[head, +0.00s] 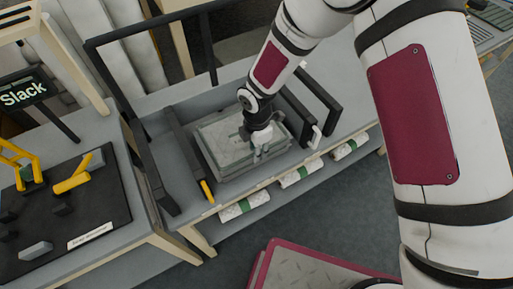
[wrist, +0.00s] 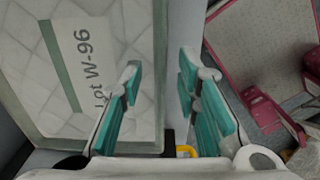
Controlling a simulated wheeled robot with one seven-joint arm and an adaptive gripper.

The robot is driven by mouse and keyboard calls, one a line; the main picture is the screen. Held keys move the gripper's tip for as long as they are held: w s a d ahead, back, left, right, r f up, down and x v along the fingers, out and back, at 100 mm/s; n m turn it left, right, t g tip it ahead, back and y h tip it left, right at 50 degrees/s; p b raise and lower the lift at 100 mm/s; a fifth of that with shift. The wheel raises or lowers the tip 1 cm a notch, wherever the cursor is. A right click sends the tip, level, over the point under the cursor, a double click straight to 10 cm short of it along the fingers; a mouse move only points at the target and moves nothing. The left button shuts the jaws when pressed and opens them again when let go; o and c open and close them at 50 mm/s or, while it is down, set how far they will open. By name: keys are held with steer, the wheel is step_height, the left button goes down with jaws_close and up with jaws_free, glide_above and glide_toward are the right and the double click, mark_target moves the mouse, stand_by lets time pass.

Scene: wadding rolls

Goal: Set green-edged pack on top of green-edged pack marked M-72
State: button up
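My gripper (head: 262,152) is over the near right part of this stack. In the wrist view my gripper (wrist: 162,80) is open and empty, with teal finger pads apart. One finger overlaps the pack in the picture, the other is past its right edge. Contact cannot be told. No M-72 marking is readable.
Black frame bars (head: 178,150) and a black upright (head: 318,105) flank the stack. Green-banded rolls (head: 244,206) lie on the shelf below. A "Slack" sign (head: 24,94) stands left.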

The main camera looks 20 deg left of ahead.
steer(key=shift+r, duration=0.1)
step_height(320, 180, up, 13)
steer(key=b, duration=0.1)
steer(key=shift+f+b, duration=0.2)
steer(key=shift+b, duration=0.2)
steer(key=shift+d, duration=0.1)
steer(key=w+d+r+m+t, duration=0.2)
steer(key=d+r+m+t, duration=0.1)
steer(key=d+r+m, duration=1.2)
steer(key=s+d+r+m+t, duration=0.1)
steer(key=s+d+r+m, duration=0.5)
steer(key=d, duration=0.3)
steer(key=s+d+r+m+t, duration=0.1)
steer(key=s+d+r+m, duration=0.4)
steer(key=d, duration=0.5)
steer(key=s+m, duration=0.2)
steer(key=s, duration=0.1)
steer(key=shift+r+t, duration=0.3)
steer(key=shift+r, duration=0.1)
steer(key=shift+s, duration=0.1)
